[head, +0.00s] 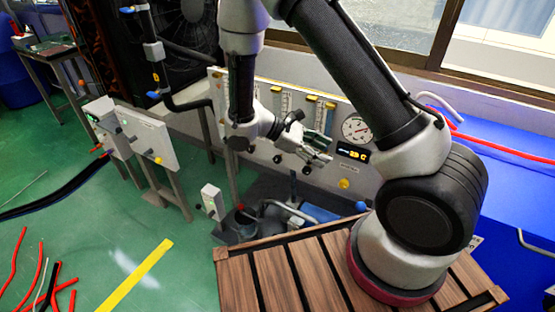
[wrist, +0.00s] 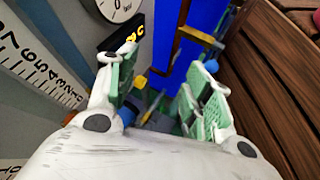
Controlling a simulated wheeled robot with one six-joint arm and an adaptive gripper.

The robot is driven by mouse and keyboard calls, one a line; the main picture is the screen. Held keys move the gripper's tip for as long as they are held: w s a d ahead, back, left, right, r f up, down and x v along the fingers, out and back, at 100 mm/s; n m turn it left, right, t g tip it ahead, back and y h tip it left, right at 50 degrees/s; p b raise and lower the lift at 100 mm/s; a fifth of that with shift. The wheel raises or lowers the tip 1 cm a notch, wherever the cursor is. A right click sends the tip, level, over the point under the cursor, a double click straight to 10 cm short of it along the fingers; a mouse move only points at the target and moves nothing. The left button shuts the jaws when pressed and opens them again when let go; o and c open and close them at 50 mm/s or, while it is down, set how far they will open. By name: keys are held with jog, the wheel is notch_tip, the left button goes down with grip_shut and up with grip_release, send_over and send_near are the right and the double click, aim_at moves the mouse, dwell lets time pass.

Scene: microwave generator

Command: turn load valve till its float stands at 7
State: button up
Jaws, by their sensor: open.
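I cannot read which is the load valve, and no float reading is legible. A numbered scale (wrist: 38,62) shows there at the left, tilted.
A round gauge (head: 356,129) and a lit display (head: 359,155) are at the panel's right. A yellow button (head: 344,184) is below them. A blue tank (head: 510,185) stands at the right. A slatted wooden deck (head: 290,280) is in front. Pipes (head: 290,210) run below the panel.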

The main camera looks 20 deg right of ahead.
jog(key=w+a+f+n+t+h, duration=0.1)
jog(key=w+f+n+t+h, duration=0.15)
jog(key=f, duration=0.35)
jog(key=w+a+f+n+t+h, duration=0.2)
jog(key=f+n+t, duration=0.1)
jog(key=f+n, duration=0.15)
jog(key=n+t+y, duration=0.3)
jog(key=n+t, duration=0.2)
jog(key=t, duration=0.6)
send_near(276, 160)
jog(key=x, duration=1)
jog(key=shift+w+d, duration=0.25)
jog(key=shift+d, duration=0.1)
jog(key=c, duration=1)
